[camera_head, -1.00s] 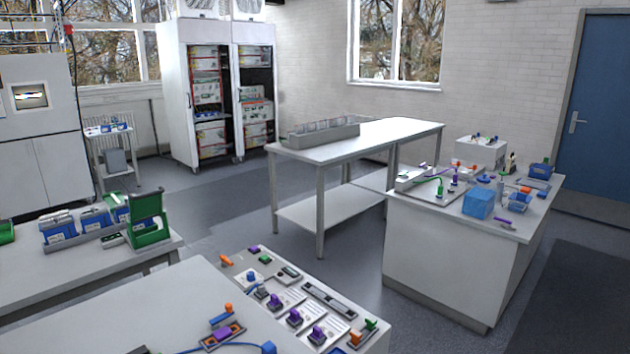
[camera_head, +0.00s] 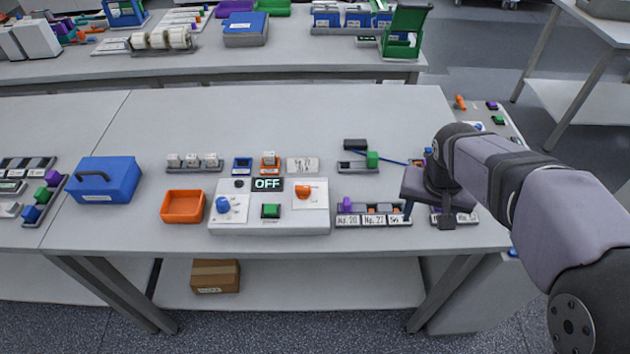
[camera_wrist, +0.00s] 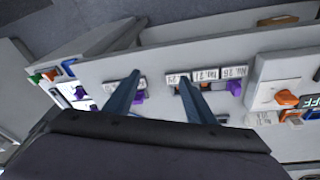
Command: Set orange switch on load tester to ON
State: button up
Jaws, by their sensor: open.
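The load tester (camera_head: 290,222) is a pale flat box on the bench in the head view. Its black display (camera_head: 267,184) reads OFF. The orange switch (camera_head: 303,192) sits on a white plate at its upper right. A blue knob and a green button are on its left and middle. In the wrist view the orange switch (camera_wrist: 287,98) is at the right edge, beside the partly cut-off display. My gripper (camera_wrist: 158,77) is open and empty, its two fingers spread over the bench. In the head view my gripper (camera_head: 447,222) is right of the load tester, its fingers hard to make out.
A labelled rack (camera_head: 374,221) with purple and orange pieces stands between the tester and my gripper. An orange bin (camera_head: 183,207) and a blue case (camera_head: 105,180) are left of the tester. Small modules line its back.

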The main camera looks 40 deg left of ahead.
jog(key=s+a+r+n+y, duration=0.15)
jog(key=s+a, duration=0.25)
jog(key=a, duration=0.9)
jog(key=n+t, duration=0.1)
jog(key=n, duration=0.1)
send_near(303, 187)
jog(key=f, duration=0.1)
jog(key=shift+m+y, duration=0.25)
jog(key=shift+y, duration=0.1)
jog(key=shift+p+x, duration=1.55)
jog(key=shift+x, duration=2.15)
jog(key=shift+w+d, duration=0.15)
jog(key=shift+d, duration=0.05)
jog(key=c, duration=1)
